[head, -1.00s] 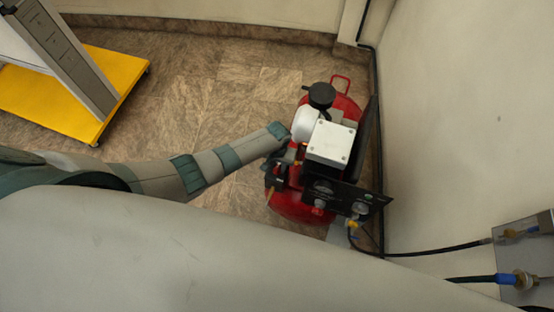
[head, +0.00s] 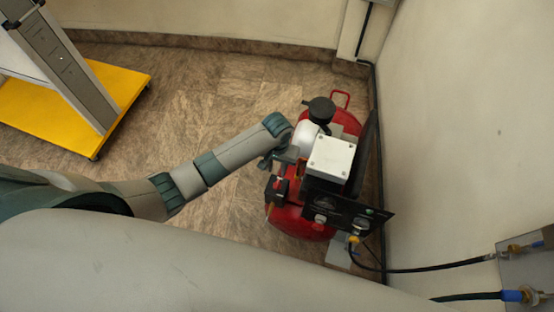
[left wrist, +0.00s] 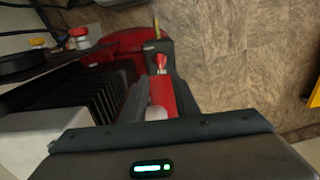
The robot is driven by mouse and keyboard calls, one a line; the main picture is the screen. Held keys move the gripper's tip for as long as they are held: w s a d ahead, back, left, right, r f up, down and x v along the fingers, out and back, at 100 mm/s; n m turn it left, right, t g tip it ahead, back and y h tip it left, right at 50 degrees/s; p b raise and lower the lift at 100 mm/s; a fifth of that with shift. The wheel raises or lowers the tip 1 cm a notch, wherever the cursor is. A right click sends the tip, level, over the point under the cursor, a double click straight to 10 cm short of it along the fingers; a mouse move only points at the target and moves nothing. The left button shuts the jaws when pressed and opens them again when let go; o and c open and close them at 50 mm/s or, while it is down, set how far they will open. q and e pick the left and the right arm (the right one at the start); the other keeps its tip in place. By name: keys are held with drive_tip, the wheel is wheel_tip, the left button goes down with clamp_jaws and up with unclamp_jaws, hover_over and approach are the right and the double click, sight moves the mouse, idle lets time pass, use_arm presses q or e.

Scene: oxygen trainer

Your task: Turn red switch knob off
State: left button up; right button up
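The red switch knob (left wrist: 161,61) shows in the left wrist view, on a black switch box (left wrist: 157,47) at the side of the red compressor. My left gripper (left wrist: 161,78) is open, its two dark fingers pointing toward the knob. The knob sits in line with the gap, near the fingertips; I cannot tell whether they touch it. In the head view my left gripper (head: 274,160) is just left of the compressor's white-topped box, above the black switch box (head: 274,190). The knob is too small there to make out clearly. My right gripper is not in view.
The compressor's red tank (head: 290,221) stands by the right wall, with a gauge panel (head: 345,215) in front. Hoses (head: 430,268) run to a wall plate (head: 530,265). A yellow-based stand (head: 55,115) is at left. The tiled floor between is clear.

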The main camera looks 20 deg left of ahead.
use_arm(q)
drive_tip(key=shift+r+b, duration=0.45)
drive_tip(key=shift+r, duration=2.35)
drive_tip(key=shift+s+f, duration=0.1)
